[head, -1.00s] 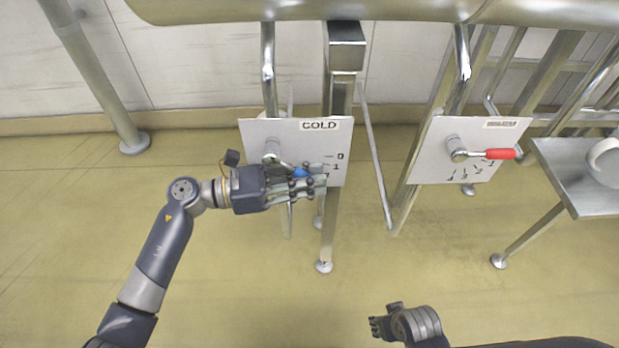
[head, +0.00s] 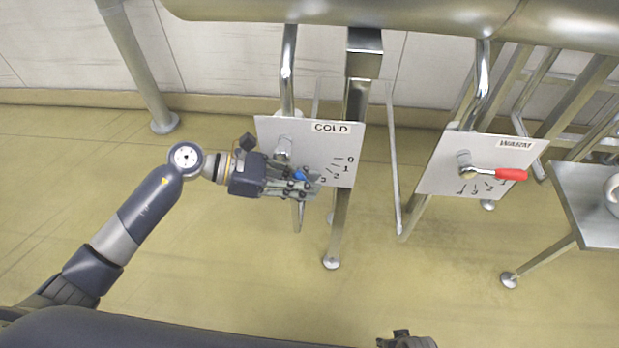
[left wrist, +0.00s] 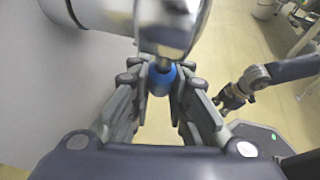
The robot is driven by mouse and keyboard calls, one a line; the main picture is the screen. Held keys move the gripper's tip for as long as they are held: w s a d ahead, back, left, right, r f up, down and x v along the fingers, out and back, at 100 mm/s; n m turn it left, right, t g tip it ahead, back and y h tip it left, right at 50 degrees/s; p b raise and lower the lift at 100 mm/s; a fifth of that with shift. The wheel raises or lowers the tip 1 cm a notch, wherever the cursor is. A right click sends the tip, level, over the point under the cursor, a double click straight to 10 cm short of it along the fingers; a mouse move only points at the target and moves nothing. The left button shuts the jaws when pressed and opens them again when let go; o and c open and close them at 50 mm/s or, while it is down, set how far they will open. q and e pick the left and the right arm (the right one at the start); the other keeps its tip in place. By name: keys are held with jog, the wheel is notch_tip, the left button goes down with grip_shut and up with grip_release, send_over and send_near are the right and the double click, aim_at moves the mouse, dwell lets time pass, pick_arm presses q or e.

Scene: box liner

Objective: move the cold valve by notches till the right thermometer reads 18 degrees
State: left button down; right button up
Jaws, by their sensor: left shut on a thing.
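The cold valve's blue handle (head: 300,175) shows between the fingers of my left gripper (head: 304,186), in front of the white COLD plate (head: 275,130). My left gripper is shut on this handle; the left wrist view shows the blue handle (left wrist: 160,80) between its fingers. The marks 0, 1 and 2 are clear on the plate, and the handle lies below 2, near a partly hidden mark that looks like 3. My right gripper (head: 407,341) is cut off at the bottom edge, and its fingers are unclear. No thermometer is in view.
A WARM plate (head: 440,165) with a red-handled lever (head: 510,174) stands to the right. A metal table (head: 590,205) with a white round item (head: 614,190) is at the far right. Steel legs and pipes stand around the plates. The floor in front is clear.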

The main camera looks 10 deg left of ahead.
pick_arm(q)
jog(key=shift+a, duration=0.1)
jog(key=c, duration=1.5)
grip_release()
jog(key=shift+a, duration=0.1)
jog(key=v, duration=1.2)
jog(key=shift+w, duration=0.1)
